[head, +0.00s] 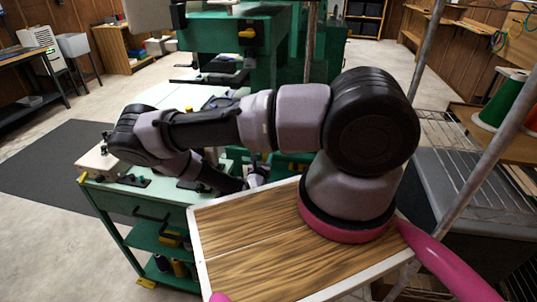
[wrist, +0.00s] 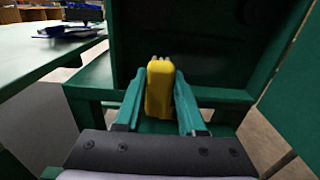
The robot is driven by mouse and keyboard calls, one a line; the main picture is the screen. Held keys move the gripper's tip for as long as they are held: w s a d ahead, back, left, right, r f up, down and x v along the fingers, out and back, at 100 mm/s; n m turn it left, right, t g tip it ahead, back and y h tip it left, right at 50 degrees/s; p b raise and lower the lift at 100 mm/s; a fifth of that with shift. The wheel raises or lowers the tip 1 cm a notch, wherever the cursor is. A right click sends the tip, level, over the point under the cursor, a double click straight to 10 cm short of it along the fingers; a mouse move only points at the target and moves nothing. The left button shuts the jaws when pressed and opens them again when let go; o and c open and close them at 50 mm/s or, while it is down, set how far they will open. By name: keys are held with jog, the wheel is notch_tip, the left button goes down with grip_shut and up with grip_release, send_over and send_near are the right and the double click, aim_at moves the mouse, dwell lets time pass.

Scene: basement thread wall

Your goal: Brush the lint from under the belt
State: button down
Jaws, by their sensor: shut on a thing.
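In the wrist view, my gripper (wrist: 160,92) has its two teal fingers closed on the sides of a yellow block-like object (wrist: 160,88), perhaps a brush handle. Small grey tips show just beyond its far end. The yellow object points forward at a dark recess (wrist: 200,45) framed by green panels. In the head view, my arm reaches left and folds back; my gripper (head: 258,176) is small and partly hidden beside the green bench (head: 130,200). I cannot make out the lint or the belt in either view.
A green machine (head: 225,45) stands behind the bench. Spools (head: 180,268) sit on the bench's lower shelf. A dark mat (head: 50,165) lies on open floor at left. Green panels flank my gripper closely.

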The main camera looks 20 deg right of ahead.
jog(key=shift+x, duration=2.5)
jog(key=shift+x, duration=1.05)
jog(key=shift+d+r, duration=0.1)
jog(key=shift+r, duration=0.1)
jog(key=shift+s+d, duration=3.8)
jog(key=shift+d, duration=1.85)
jog(key=shift+w+a+r, duration=0.1)
jog(key=shift+w+a, duration=0.95)
jog(key=shift+a, duration=0.4)
jog(key=shift+w+a+f, duration=0.1)
jog(key=shift+w+a, duration=0.95)
jog(key=shift+a, duration=0.4)
jog(key=shift+w+a+r, duration=0.1)
jog(key=shift+w+a, duration=0.95)
jog(key=shift+a, duration=0.4)
jog(key=a, duration=0.1)
jog(key=w+a, duration=0.1)
jog(key=shift+w+a, duration=0.35)
jog(key=shift+a, duration=0.05)
